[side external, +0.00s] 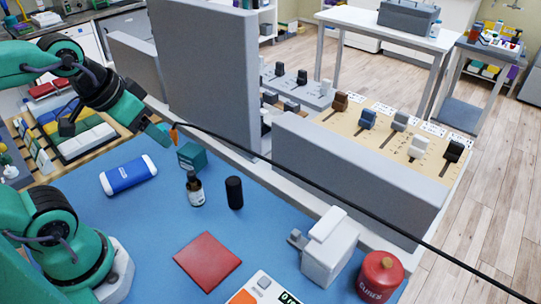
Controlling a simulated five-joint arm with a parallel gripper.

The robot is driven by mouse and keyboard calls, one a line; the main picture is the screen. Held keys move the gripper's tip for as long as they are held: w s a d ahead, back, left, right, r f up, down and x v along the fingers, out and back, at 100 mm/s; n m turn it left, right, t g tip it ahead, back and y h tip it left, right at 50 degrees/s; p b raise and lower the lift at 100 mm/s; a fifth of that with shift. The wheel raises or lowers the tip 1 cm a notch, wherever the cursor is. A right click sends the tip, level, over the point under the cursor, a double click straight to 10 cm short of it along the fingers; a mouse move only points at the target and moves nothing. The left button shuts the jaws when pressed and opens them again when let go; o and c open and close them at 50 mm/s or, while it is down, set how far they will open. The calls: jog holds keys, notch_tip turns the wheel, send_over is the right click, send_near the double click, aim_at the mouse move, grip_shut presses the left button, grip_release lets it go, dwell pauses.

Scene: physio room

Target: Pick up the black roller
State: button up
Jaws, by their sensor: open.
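The black roller (234,192) is a small dark cylinder standing upright on the blue table surface (150,225), to the right of a dark dropper bottle. My gripper (113,130) is at the upper left, above the far left part of the table. Its jaws are spread apart and empty. It is well to the left of the roller and higher, not touching it. The roller is in plain sight.
Near the roller are the dropper bottle (194,189), a teal box (193,156), a blue-and-white tube (128,175) and a red square (207,261). Grey panels (204,75) stand behind. A black cable (330,185) crosses the view. A white device (328,248) and red canister (380,277) stand at right.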

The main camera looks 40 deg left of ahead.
jog(key=w, duration=0.1)
jog(key=g, duration=0.5)
send_over(233, 180)
jog(key=f, duration=1.3)
jog(key=shift+s+a, duration=0.1)
jog(key=shift+s, duration=0.1)
jog(key=shift+w+d+f+g, duration=0.2)
jog(key=shift+f+g, duration=0.1)
jog(key=shift+f, duration=4)
jog(key=shift+c, duration=0.2)
jog(key=c, duration=1.1)
